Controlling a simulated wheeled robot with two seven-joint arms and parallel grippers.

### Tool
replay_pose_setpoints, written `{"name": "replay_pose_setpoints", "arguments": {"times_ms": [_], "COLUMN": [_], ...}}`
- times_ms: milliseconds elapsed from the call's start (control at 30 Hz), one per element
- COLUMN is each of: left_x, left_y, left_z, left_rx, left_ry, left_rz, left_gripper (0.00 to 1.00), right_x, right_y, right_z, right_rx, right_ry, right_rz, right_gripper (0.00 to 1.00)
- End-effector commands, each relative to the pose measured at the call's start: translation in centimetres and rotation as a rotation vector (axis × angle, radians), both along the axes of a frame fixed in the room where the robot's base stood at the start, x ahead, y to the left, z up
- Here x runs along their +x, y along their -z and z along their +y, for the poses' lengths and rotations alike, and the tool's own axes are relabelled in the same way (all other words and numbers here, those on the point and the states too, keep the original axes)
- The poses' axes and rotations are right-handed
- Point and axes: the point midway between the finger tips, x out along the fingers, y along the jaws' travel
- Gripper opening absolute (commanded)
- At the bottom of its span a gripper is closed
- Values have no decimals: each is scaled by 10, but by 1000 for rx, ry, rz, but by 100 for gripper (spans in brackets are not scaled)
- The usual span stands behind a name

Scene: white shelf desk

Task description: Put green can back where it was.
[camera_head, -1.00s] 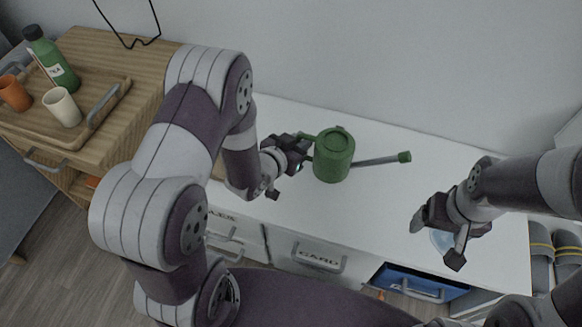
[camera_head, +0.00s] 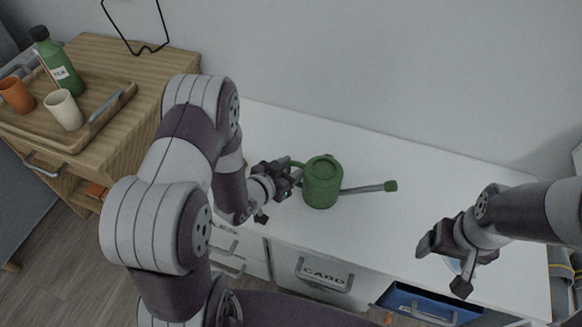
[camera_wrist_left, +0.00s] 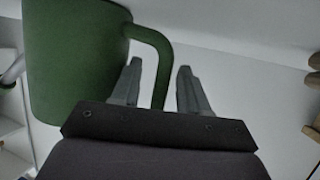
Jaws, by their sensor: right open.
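The green can (camera_head: 321,182) is a watering can with a long grey spout ending in a green tip, pointing right. It is upright at the desk's left part; I cannot tell whether its base touches the desktop. My left gripper (camera_head: 291,174) is at its handle on the left side. In the left wrist view the handle (camera_wrist_left: 161,75) runs between the two fingers (camera_wrist_left: 160,82), and the can's body (camera_wrist_left: 72,60) fills the upper left. The finger contact is hard to see there. My right gripper (camera_head: 446,268) is open and empty over the desk's right front.
The white desk (camera_head: 400,160) is clear behind and right of the can. A blue drawer (camera_head: 415,303) stands open at the front, beside the closed CARD drawer (camera_head: 323,275). A wooden cabinet (camera_head: 130,65) at left holds a tray with a green bottle (camera_head: 58,62) and two cups.

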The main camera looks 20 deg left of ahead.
Motion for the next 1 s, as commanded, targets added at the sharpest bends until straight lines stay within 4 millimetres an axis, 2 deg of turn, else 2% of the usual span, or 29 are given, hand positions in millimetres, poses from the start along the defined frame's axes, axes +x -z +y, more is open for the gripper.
{"name": "replay_pose_setpoints", "arguments": {"times_ms": [267,367,800,900,1000], "left_x": [0,-11,-92,-101,-96], "left_y": [-6,-10,-46,-48,-46], "left_z": [0,5,34,37,43], "left_rx": [0,1,-1,1,60], "left_ry": [0,-1,-7,-3,9], "left_rz": [0,2,2,3,71], "left_gripper": [44,44,44,44,44], "right_x": [0,0,0,0,0], "right_y": [-4,-10,-43,-45,-45], "right_z": [0,0,0,0,0], "right_rx": [0,0,0,0,0], "right_ry": [0,0,0,0,0], "right_rz": [0,0,0,0,0], "right_gripper": [82,82,82,82,82]}}
